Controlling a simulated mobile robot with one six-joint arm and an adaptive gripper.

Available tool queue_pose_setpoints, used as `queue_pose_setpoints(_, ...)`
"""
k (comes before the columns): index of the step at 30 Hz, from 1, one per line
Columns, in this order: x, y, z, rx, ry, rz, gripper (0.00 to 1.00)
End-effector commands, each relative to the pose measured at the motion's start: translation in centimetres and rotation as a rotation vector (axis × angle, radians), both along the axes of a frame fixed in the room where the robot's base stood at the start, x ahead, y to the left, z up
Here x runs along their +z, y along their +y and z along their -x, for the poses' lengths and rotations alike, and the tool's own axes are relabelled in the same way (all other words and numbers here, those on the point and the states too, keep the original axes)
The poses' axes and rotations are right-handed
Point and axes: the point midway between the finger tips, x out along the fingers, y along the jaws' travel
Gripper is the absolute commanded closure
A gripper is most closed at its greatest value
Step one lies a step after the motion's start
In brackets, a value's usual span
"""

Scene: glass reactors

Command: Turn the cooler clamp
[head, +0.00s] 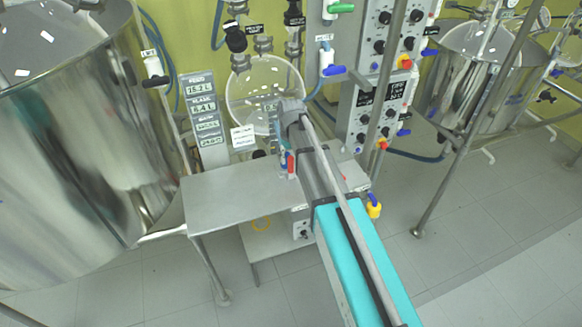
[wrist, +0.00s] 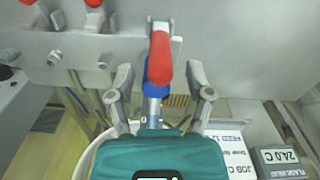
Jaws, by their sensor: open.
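In the wrist view, my gripper (wrist: 160,76) points at a steel panel with its two grey fingers spread apart. Between the fingers is a clamp-like fitting with a red handle (wrist: 160,50) and a blue handle (wrist: 157,72) on a metal stem. A gap shows between each finger and the handles. No label shows which fitting is the cooler clamp. In the head view, small red and blue handles (head: 291,164) show just left of my arm, above the steel table. My gripper's fingers are hidden there by the arm.
A round glass vessel (head: 245,95) stands behind my arm. A steel table (head: 230,190) lies below it, and a large steel tank (head: 70,150) fills the left. Control panels (head: 385,110) with knobs are on the right. In the wrist view, more red handles (wrist: 94,4) sit upper left.

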Motion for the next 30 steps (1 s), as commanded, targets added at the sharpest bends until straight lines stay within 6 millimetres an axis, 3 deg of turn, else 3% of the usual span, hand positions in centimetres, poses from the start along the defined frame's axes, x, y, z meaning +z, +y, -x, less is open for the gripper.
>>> queue_pose_setpoints(9, -2.3, 0.0, 0.0, 0.0, 0.0, 0.0, 0.33)
queue_pose_setpoints(25, -2.6, 0.0, 0.0, 0.0, 0.0, 0.0, 0.33)
queue_pose_setpoints(30, -2.6, 0.0, 0.0, 0.0, 0.0, 0.0, 0.65)
